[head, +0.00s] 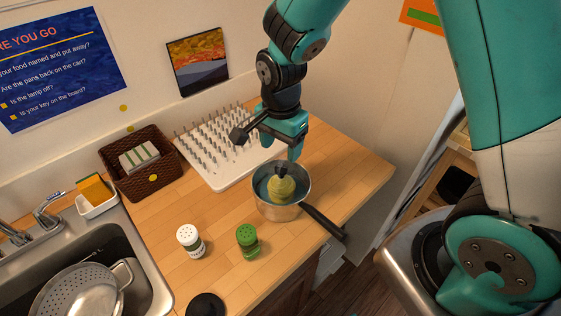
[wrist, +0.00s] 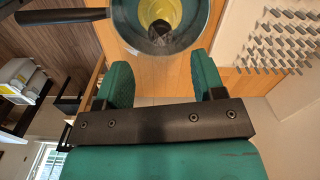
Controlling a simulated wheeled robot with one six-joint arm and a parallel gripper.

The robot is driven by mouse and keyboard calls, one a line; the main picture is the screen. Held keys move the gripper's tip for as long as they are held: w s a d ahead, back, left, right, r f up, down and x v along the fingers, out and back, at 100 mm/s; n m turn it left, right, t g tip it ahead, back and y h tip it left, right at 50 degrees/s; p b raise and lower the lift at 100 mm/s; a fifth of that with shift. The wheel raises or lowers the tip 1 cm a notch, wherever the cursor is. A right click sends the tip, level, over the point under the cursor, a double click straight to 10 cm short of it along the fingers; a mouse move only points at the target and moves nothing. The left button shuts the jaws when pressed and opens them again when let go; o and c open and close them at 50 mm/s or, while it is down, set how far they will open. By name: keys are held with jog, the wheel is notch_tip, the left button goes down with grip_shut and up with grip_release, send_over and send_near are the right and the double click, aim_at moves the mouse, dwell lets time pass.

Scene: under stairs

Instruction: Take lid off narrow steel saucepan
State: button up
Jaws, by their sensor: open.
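The steel saucepan (head: 259,206) stands on the wooden counter, its dark handle (head: 325,223) pointing to the lower right. Inside its rim is a blue-grey surface with a rounded yellow-green piece (head: 282,189) topped by a dark knob. I cannot tell whether this piece is the lid or a separate thing in the pan. The wrist view shows the yellow piece (wrist: 153,12) and dark knob (wrist: 159,33) at the top, just beyond the fingertips. My gripper (wrist: 162,68) is open and empty, fingers apart. In the head view my gripper (head: 294,152) hangs above the pan's far side.
A white pegged drying rack (head: 222,179) stands behind the pan. A brown basket (head: 151,182) is left of it. A white-topped shaker (head: 189,240) and a green-topped shaker (head: 248,241) stand in front. A sink with a colander (head: 78,294) is at left.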

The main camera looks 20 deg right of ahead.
aim_at(281, 167)
notch_tip(281, 167, down, 8)
jog(key=shift+r+p, duration=0.25)
jog(key=shift+p, duration=0.45)
jog(key=shift+c, duration=0.4)
grip_shut()
